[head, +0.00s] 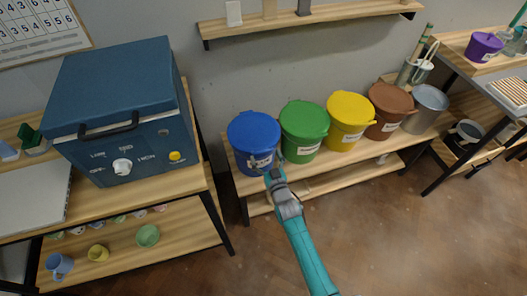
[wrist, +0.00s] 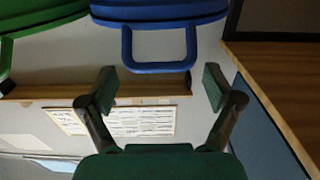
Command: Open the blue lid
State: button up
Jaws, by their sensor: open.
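The blue lid (head: 253,130) lies flat and shut on the blue bucket (head: 241,158) on the low wooden bench. In the wrist view a blue loop handle (wrist: 160,66) sticks out from the blue rim at the top. My gripper (head: 268,168) is at the front of the blue bucket, near the lid's front edge. In the wrist view my gripper (wrist: 160,86) has its fingers spread wide with nothing between them. The loop lies just beyond the fingertips, roughly centred between them and apart from them. The gripper hides part of the bucket's front.
A green bucket (head: 303,131) stands close to the right of the blue one, followed by a yellow bucket (head: 349,119) and a brown bucket (head: 388,107). A blue kiln-like box (head: 125,110) stands on the left table. The floor (head: 370,220) in front is clear.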

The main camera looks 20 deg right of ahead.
jog(key=shift+w, duration=1.35)
